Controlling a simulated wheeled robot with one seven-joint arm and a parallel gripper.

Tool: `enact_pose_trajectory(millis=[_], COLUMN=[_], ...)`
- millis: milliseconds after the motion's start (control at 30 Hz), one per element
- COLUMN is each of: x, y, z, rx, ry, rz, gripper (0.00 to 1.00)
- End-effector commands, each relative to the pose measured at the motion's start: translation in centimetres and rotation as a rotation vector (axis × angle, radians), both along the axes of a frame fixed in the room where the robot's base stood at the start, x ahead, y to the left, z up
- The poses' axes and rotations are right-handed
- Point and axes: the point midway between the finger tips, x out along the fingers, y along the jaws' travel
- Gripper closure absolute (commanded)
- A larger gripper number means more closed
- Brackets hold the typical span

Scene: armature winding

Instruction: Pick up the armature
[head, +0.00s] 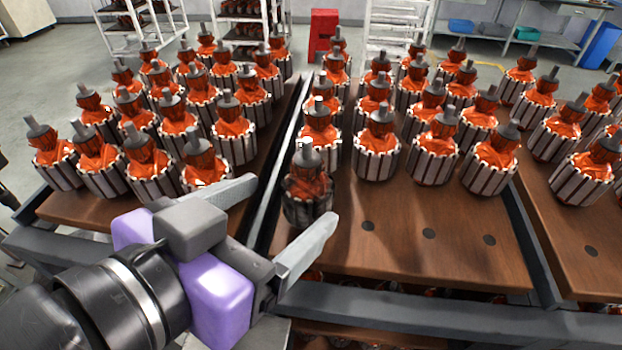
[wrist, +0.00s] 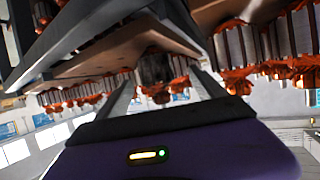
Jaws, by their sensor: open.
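Many armatures with red-orange windings, grey slotted cores and upright shafts stand in rows on brown boards. The nearest armature (head: 307,187) stands upright at the left front corner of the middle board (head: 400,245). My gripper (head: 285,215) is open, with its two grey fingers pointing at this armature, one on its left and one in front to its right. Whether the fingers touch it cannot be told. In the wrist view, which looks upside down, the armature (wrist: 155,75) hangs between the two fingers (wrist: 160,88).
More armatures stand close behind (head: 320,130) and on the left board (head: 150,170). A dark metal rack frame (head: 400,310) borders the boards. The front of the middle board has empty holes. Shelves (head: 140,25) and a red object (head: 322,30) stand at the back.

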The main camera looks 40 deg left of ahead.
Motion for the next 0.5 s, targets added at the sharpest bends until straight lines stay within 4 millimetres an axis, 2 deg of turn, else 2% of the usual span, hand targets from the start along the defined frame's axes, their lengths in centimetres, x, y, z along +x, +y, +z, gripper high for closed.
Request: enact_pose_trajectory(millis=[300, 500], x=[3.8, 5.1], y=[-0.1, 0.1], z=[-1.5, -2.1], rx=[-0.004, 0.0], ry=[0.001, 0.002], rz=[-0.001, 0.0], gripper=[0.21, 0.21])
